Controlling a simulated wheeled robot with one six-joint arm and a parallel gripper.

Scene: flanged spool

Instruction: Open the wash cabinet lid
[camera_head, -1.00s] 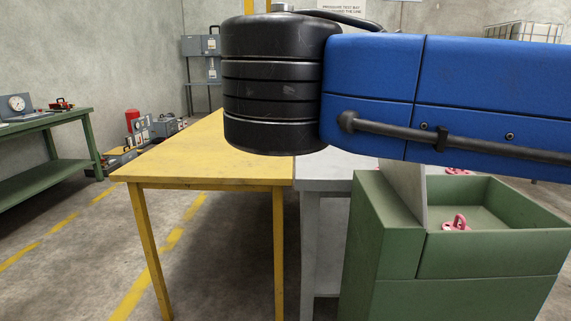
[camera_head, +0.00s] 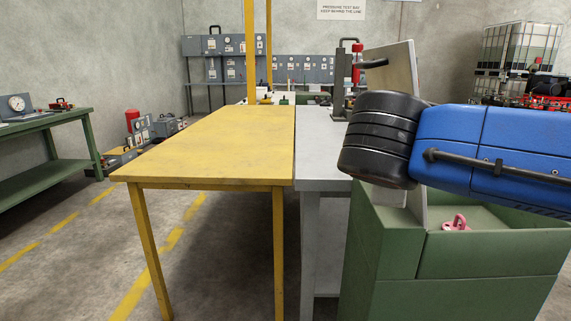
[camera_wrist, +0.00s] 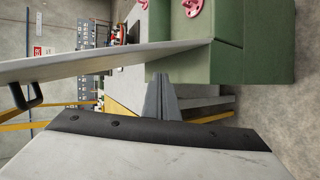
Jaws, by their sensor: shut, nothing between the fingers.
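The wash cabinet (camera_head: 455,285) is a green box at the lower right with an open basin. Its grey lid (camera_head: 396,85) stands raised, nearly upright, at the basin's left side, with a black handle (camera_head: 372,64) near its top. My arm hides the lid's middle. In the wrist view the lid (camera_wrist: 110,62) runs as a slanted panel, with its handle (camera_wrist: 30,92) at the left. My gripper (camera_wrist: 160,80) is shut and empty, close beside the lid face; I cannot tell whether it touches. The gripper is hidden in the head view.
A pink shackle-like part (camera_head: 457,222) lies in the basin. A grey table (camera_head: 320,170) and a yellow table (camera_head: 215,145) stand left of the cabinet. A dark stand with a red cylinder (camera_head: 357,62) is behind the lid. Floor at the front left is clear.

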